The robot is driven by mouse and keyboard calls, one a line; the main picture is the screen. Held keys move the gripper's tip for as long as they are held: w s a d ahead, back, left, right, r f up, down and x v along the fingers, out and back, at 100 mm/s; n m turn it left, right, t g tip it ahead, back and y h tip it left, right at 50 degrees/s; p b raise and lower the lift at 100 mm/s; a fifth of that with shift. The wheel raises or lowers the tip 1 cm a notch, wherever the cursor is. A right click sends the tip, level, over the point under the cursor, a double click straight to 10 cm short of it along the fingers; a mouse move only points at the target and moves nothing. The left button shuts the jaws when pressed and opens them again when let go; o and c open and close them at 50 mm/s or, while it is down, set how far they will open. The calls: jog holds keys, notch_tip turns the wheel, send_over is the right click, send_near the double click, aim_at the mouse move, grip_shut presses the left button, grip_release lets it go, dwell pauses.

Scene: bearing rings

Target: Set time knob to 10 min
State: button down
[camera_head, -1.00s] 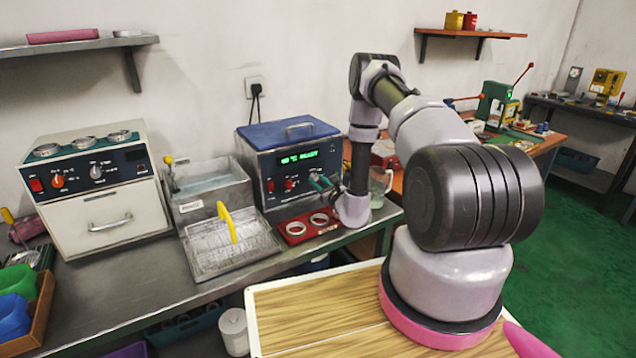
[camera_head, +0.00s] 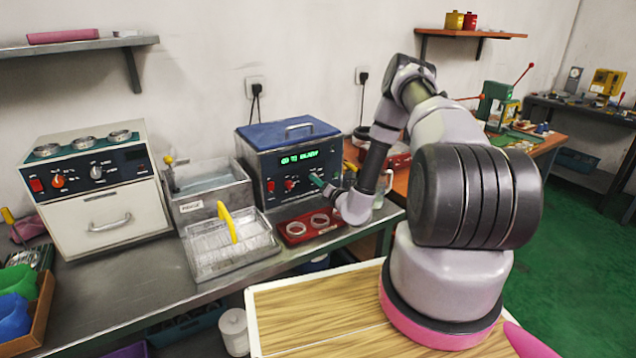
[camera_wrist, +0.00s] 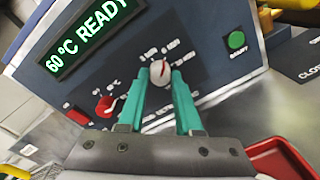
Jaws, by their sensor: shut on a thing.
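The time knob (camera_wrist: 160,73) is a white dial with a red pointer line on the front panel of the blue-lidded machine (camera_head: 264,163). My gripper (camera_wrist: 160,77) has its two teal fingers on either side of this knob and is shut on it. The pointer line tilts up and to the right in the wrist view; the small scale labels are too blurred to read. In the head view my gripper (camera_head: 318,182) is at the panel's right side and hides the knob. The display (camera_wrist: 90,40) reads 60 °C READY in green.
A red knob (camera_wrist: 105,106) and a red switch (camera_wrist: 77,115) sit left of the gripper; a green button (camera_wrist: 236,40) is to the right. A red tray (camera_head: 293,240) with two rings stands below the panel. A metal basket (camera_head: 205,262) with a yellow handle is at its left.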

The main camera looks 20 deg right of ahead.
jog(key=m, duration=0.5)
jog(key=shift+d, duration=0.1)
jog(key=shift+m, duration=2.2)
jog(key=c, duration=0.6)
grip_release()
jog(key=v, duration=1.1)
jog(key=shift+w+d, duration=0.1)
jog(key=shift+y, duration=0.3)
